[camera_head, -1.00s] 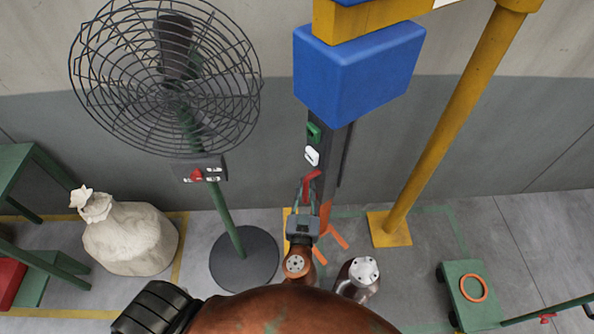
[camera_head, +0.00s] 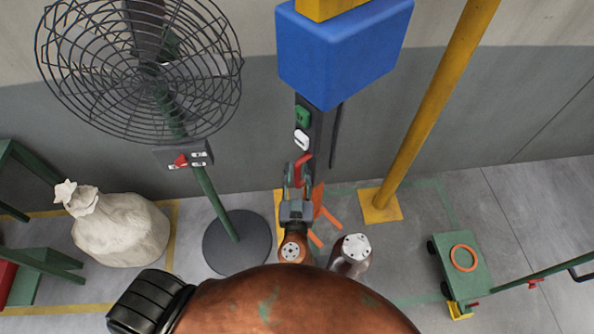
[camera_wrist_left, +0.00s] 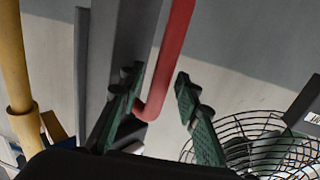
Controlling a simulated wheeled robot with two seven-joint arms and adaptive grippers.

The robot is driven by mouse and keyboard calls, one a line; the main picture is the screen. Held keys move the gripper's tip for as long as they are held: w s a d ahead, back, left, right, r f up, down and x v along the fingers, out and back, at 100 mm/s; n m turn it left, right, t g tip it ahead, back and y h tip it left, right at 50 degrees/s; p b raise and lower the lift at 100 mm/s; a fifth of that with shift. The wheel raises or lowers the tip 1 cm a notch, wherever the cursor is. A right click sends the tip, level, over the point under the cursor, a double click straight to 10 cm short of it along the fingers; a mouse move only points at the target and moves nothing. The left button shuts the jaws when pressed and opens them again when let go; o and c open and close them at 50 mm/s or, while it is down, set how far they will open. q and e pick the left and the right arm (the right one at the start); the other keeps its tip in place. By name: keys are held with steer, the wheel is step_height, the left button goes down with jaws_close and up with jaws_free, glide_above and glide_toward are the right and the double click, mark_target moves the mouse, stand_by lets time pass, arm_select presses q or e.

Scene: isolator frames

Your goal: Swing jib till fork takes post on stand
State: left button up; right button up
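The jib shows in the head view as a blue box (camera_head: 345,55) on a yellow beam (camera_head: 322,8), with a dark upright bar (camera_head: 325,150) hanging below. A red bent handle (camera_head: 304,165) sits on the bar; it also shows in the wrist view (camera_wrist_left: 165,65). Orange prongs (camera_head: 327,208), perhaps the fork, show low behind my gripper. My left gripper (camera_head: 297,175) is at the handle. In the wrist view its green fingers (camera_wrist_left: 160,108) stand apart, with the handle's lower end between them and a gap on the right side. I cannot make out the post on its stand. My right gripper is not in view.
A yellow column (camera_head: 430,110) stands on a floor plate right of the jib. A caged fan (camera_head: 140,70) and a pale sack (camera_head: 120,230) stand left. A green cart (camera_head: 480,262) with an orange ring is at right. Floor between column and cart is clear.

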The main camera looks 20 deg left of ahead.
arm_select(q)
steer(key=v, duration=0.7)
steer(key=shift+s, duration=0.3)
steer(key=shift+d, duration=0.1)
steer(key=shift+c, duration=0.4)
